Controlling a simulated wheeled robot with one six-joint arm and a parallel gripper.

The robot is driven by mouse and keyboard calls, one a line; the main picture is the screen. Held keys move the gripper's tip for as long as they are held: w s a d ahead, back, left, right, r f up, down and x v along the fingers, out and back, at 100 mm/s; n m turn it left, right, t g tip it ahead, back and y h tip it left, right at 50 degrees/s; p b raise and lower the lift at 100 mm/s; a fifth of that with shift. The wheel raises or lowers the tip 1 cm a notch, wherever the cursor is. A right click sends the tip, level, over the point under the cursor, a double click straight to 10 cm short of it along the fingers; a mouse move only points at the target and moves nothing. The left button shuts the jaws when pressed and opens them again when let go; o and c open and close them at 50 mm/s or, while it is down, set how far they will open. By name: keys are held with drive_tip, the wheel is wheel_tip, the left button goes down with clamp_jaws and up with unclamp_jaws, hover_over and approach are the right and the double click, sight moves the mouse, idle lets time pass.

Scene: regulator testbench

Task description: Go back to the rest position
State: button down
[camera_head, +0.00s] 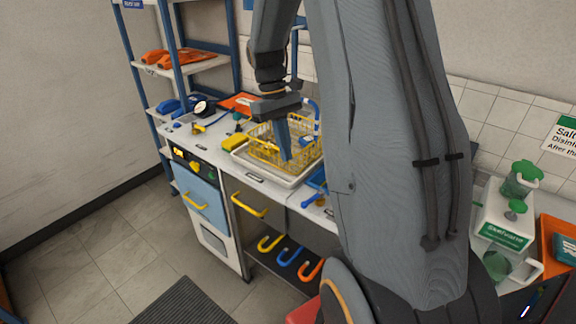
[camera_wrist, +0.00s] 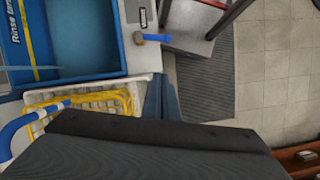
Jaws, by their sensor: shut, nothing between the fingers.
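My gripper (camera_head: 283,138) hangs from my arm over the yellow wire basket (camera_head: 262,150) on the bench in the head view. Its long blue fingers are together, with nothing seen between them. In the wrist view the blue fingers of my gripper (camera_wrist: 162,98) point past the edge of the white rack and yellow basket (camera_wrist: 128,99). My arm's large grey link hides the middle of the head view.
The bench (camera_head: 222,144) holds a white tray (camera_head: 287,182) under the basket, a yellow block (camera_head: 233,142) and small tools. A blue shelf rack (camera_head: 177,50) stands at the back left. Floor at front left is mostly clear.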

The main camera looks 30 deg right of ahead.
drive_tip(key=shift+w+r, duration=0.1)
drive_tip(key=shift+r, duration=0.2)
drive_tip(key=shift+a, duration=0.1)
drive_tip(key=s+a+f+m+t+b, duration=0.1)
drive_tip(key=s+a+f+t, duration=0.3)
drive_tip(key=s+a, duration=0.8)
drive_tip(key=a+b, duration=0.1)
drive_tip(key=a, duration=0.2)
drive_tip(key=shift+s+a+t, duration=0.35)
drive_tip(key=shift+a+t, duration=0.05)
drive_tip(key=shift+d+f, duration=0.1)
